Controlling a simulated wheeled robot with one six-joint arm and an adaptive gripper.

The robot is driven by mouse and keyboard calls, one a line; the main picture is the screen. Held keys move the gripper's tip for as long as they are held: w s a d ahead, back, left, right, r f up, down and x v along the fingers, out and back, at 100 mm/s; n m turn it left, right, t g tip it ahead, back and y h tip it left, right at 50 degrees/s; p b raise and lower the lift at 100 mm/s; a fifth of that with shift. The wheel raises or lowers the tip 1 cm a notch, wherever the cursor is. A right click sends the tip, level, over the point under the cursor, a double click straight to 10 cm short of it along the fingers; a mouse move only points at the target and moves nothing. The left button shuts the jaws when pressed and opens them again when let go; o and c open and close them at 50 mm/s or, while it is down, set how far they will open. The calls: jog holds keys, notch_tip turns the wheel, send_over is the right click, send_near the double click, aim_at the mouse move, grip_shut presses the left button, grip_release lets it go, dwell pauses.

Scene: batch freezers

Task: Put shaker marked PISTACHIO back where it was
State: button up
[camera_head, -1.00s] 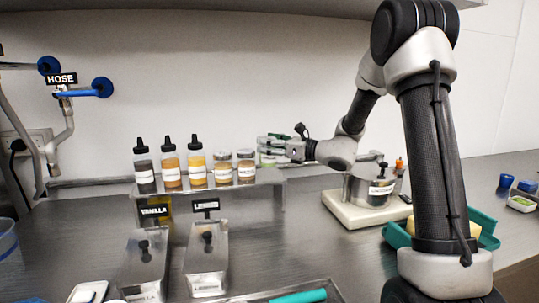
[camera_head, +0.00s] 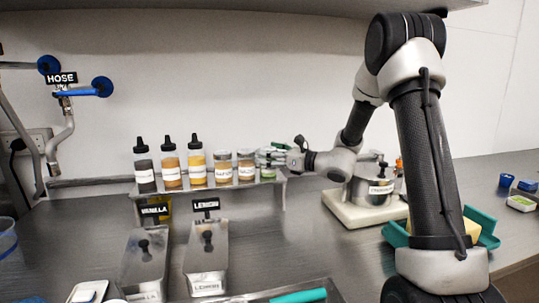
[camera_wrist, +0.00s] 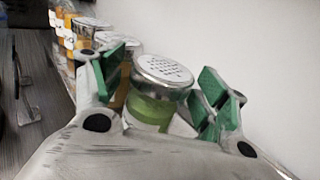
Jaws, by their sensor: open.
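The shaker with green contents (camera_head: 267,173) stands at the right end of the raised shelf (camera_head: 235,186), right of the other shakers. Its label is not readable. In the wrist view the shaker (camera_wrist: 158,88) has a perforated metal lid and looks upright. My gripper (camera_head: 270,156) reaches in from the right at the shaker's height. In the wrist view my gripper (camera_wrist: 163,85) is open, with one green-padded finger on each side of the shaker. Gaps show beside the lid; contact lower down cannot be told.
Two brown-filled shakers (camera_head: 222,169) and several dark-capped bottles (camera_head: 170,166) stand in a row left of it. Metal tubs (camera_head: 206,258) are in front of the shelf. A lidded pot (camera_head: 371,190) on a white base stands right, below my arm. The wall is close behind.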

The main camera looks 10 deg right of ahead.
jog(key=shift+r, duration=0.15)
jog(key=shift+s+d, duration=0.15)
jog(key=shift+d, duration=0.1)
jog(key=v, duration=1.1)
jog(key=s+a+n+g+h, duration=0.1)
jog(key=s+a+n+g, duration=0.15)
jog(key=s+n, duration=0.35)
jog(key=s+a+n+g+h, duration=0.15)
jog(key=s+n+g, duration=0.25)
jog(key=s, duration=0.5)
jog(key=s+a+n+g, duration=0.3)
jog(key=s+n+g, duration=0.1)
jog(key=s, duration=0.3)
jog(key=s+d+r+n+t+h, duration=0.2)
jog(key=s+d+n+h, duration=0.8)
jog(key=d+n, duration=0.3)
jog(key=shift+s+d, duration=0.35)
